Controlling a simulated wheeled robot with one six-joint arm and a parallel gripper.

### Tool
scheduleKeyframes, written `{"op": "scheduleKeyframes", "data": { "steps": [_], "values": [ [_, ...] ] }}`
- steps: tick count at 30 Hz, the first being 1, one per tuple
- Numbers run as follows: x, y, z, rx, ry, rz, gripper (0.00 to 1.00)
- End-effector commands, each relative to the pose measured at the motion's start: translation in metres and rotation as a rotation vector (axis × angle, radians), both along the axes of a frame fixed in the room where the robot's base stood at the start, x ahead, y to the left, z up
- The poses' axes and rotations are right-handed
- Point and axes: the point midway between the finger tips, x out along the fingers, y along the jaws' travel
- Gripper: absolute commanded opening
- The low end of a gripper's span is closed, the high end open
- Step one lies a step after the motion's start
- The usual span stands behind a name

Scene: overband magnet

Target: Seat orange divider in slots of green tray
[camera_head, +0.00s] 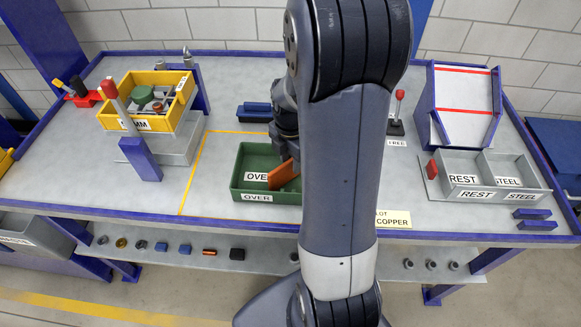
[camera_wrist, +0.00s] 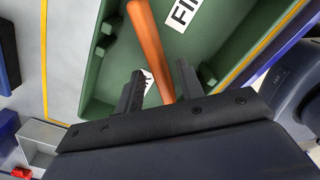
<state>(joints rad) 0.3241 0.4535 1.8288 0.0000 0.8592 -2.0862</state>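The green tray (camera_head: 238,185) stands on the bench in the head view, with its inner wall (camera_wrist: 98,75) showing in the wrist view. The orange divider (camera_head: 284,174) is inside it, tilted in the head view and partly hidden by my arm. In the wrist view the divider (camera_wrist: 150,40) runs between the two fingers of my gripper (camera_wrist: 160,85). The fingers are apart, with a visible gap between the left finger and the divider. Green slot ribs (camera_wrist: 105,38) show on the tray wall at left. The divider's near end is hidden by my gripper.
A yellow bin (camera_head: 150,100) stands at the left, and grey REST and STEEL bins (camera_head: 485,170) at the right. A blue block (camera_head: 258,108) lies behind the tray. A red-knobbed lever (camera_head: 397,115) stands right of my arm.

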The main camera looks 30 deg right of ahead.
Motion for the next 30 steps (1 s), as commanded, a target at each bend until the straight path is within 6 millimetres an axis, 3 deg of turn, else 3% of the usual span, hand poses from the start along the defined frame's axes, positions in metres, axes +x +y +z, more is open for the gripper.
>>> {"op": "scheduleKeyframes", "data": {
  "steps": [6,14,27,30],
  "values": [
    [0.000,0.000,-0.023,0.001,0.002,0.000,0.36],
    [0.000,0.000,-0.026,0.000,0.000,0.000,0.36],
    [0.000,0.000,-0.026,0.000,0.000,0.000,0.02],
    [0.000,0.000,-0.026,0.000,0.000,0.000,0.00]
  ]
}}
